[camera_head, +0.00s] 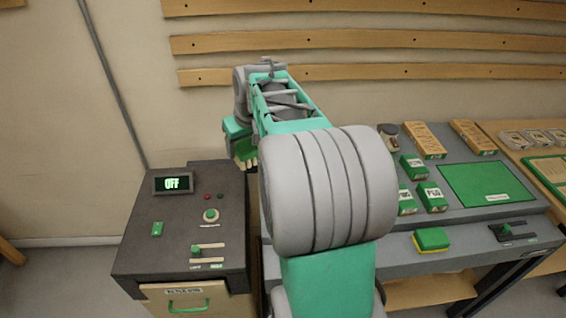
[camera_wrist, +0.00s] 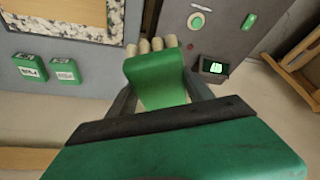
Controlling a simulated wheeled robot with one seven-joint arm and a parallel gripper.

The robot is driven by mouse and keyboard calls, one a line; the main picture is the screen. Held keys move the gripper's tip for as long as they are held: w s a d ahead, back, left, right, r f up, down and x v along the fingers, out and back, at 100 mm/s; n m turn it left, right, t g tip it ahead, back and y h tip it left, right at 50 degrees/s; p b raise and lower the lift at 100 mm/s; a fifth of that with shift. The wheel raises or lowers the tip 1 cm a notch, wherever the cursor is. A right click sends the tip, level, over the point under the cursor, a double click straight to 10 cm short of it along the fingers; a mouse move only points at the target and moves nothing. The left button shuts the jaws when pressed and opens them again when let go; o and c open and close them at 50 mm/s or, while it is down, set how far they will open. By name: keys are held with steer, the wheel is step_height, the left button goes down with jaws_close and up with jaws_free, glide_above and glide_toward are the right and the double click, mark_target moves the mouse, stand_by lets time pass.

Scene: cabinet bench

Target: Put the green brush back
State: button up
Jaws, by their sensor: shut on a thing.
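The green brush (camera_wrist: 156,78) has a green body and a row of cream bristles at its far end in the wrist view. My gripper (camera_wrist: 160,95) is shut on it, with one dark finger on each side. In the head view the brush (camera_head: 243,150) hangs with its bristles down, above the gap between the dark cabinet and the grey bench. My arm hides part of it and most of the gripper there. The brush's resting place cannot be made out.
A dark cabinet (camera_head: 150,230) with an OFF display, knob, slider and drawer stands left. The grey bench (camera_head: 460,236) at right holds small green boxes (camera_head: 429,196), wooden blocks (camera_head: 424,141), a green panel (camera_head: 486,184) and a yellow-green sponge (camera_head: 431,240). My arm blocks the bench's left part.

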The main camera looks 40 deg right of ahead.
steer(key=s+d+f+m+b, duration=0.1)
steer(key=s+d+f+b, duration=0.2)
steer(key=d, duration=1.1)
steer(key=w+d+f+p, duration=0.1)
steer(key=w+d+f, duration=0.1)
steer(key=w+f, duration=0.1)
steer(key=w+d+f+p, duration=0.2)
steer(key=w+d+f, duration=0.1)
steer(key=w+f, duration=0.1)
steer(key=w+d+f+p, duration=0.2)
steer(key=w+d+f, duration=0.1)
steer(key=w, duration=0.1)
steer(key=shift+f, duration=0.15)
steer(key=shift+w+d+f+p, duration=0.2)
steer(key=shift+w+f+p, duration=0.05)
steer(key=shift+f+p, duration=0.3)
step_height(320, 180, down, 3)
steer(key=shift+r+p, duration=0.15)
steer(key=shift+p, duration=0.4)
steer(key=shift+f, duration=0.2)
